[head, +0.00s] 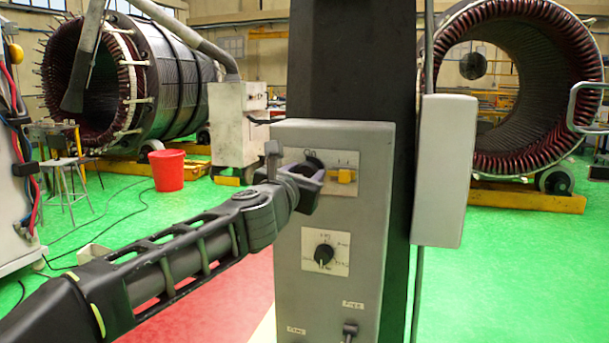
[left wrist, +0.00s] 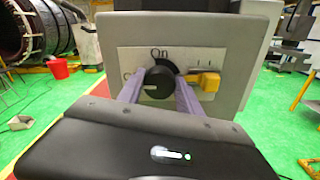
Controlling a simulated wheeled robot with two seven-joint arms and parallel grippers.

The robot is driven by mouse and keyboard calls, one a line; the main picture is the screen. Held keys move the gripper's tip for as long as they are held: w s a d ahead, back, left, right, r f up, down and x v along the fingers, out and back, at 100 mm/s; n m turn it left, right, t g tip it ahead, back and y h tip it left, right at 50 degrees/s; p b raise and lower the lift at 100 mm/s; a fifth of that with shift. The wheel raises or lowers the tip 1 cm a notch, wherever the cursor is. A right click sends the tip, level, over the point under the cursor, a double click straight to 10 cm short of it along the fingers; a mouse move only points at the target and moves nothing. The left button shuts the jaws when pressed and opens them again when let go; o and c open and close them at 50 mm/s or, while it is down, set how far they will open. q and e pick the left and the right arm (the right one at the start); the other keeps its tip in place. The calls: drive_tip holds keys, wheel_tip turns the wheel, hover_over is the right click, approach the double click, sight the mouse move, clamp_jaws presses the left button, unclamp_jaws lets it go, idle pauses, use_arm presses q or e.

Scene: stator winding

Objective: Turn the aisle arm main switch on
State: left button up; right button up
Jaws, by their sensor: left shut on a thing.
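The main switch is a round black knob (left wrist: 157,84) on a white label plate (left wrist: 135,62) of a grey control box (head: 343,215). In the left wrist view "On" is printed above the knob, and a partly hidden label starting with "O" is at its left. The knob's white mark lies nearly level, on its left side. My left gripper (head: 308,176) has its two purple fingers on either side of the knob and is shut on it. In the head view the gripper hides most of the knob. My right gripper is not in view.
A yellow switch (head: 343,176) sits just right of the knob. A rotary dial (head: 324,254) and a small lever (head: 350,330) are lower on the box. The box is on a dark column (head: 352,60). A red bucket (head: 167,170) and large stators stand behind on green floor.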

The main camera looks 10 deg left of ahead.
use_arm(q)
drive_tip(key=shift+c, duration=1)
drive_tip(key=shift+m, duration=0.4)
drive_tip(key=m+p, duration=0.2)
drive_tip(key=m, duration=0.1)
drive_tip(key=shift+d+m, duration=0.1)
drive_tip(key=shift+m, duration=0.2)
drive_tip(key=m+p, duration=0.1)
drive_tip(key=m, duration=0.3)
drive_tip(key=shift+p, duration=0.3)
drive_tip(key=m+p, duration=0.1)
drive_tip(key=m, duration=0.4)
drive_tip(key=shift+d+f+p, duration=0.1)
drive_tip(key=shift+p, duration=0.3)
drive_tip(key=m+p, duration=0.1)
drive_tip(key=m, duration=0.3)
drive_tip(key=shift+f+p, duration=0.15)
drive_tip(key=shift+p, duration=0.2)
drive_tip(key=shift+m, duration=0.4)
